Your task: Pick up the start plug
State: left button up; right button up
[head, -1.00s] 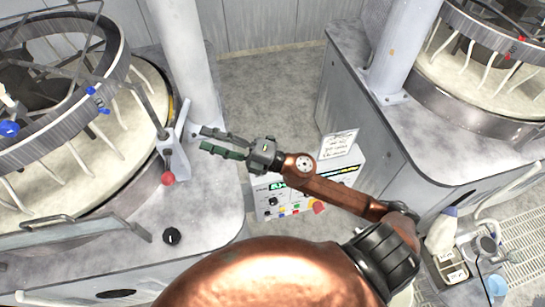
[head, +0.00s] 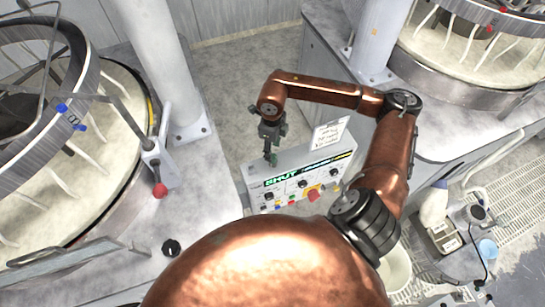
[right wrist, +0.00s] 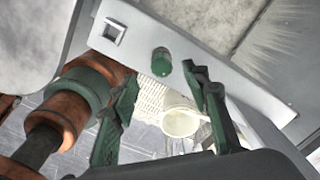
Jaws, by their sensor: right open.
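A short green plug (right wrist: 162,62), which looks like the start plug, stands on the grey top of the control box in the right wrist view. The control box (head: 258,187) also shows in the head view, with a lit display and several coloured buttons. My right gripper (head: 271,160) points down at the left end of the box top. In the right wrist view its open fingers (right wrist: 163,78) are on either side of the plug's line, with nothing between them that I can see held. In the head view the gripper hides the plug or blends with it. My left gripper is not in view.
A square socket (right wrist: 114,31) is beside the plug on the box top. A white sign (head: 330,133) stands at the box's back. A polishing machine with a red-knobbed lever (head: 159,189) is at left, another machine (head: 450,75) at right. Bare floor (head: 235,100) lies behind the box.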

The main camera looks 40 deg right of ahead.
aim_at(274, 156)
jog(key=f+p, duration=0.1)
jog(key=f, duration=0.1)
jog(key=f+p, duration=0.1)
jog(key=f, duration=0.2)
jog(key=shift+s+d+f, duration=0.1)
jog(key=shift+d+f, duration=0.05)
jog(key=shift+d, duration=0.05)
jog(key=shift+f, duration=0.3)
jog(key=shift+c, duration=0.4)
jog(key=shift+c, duration=0.8)
grip_shut()
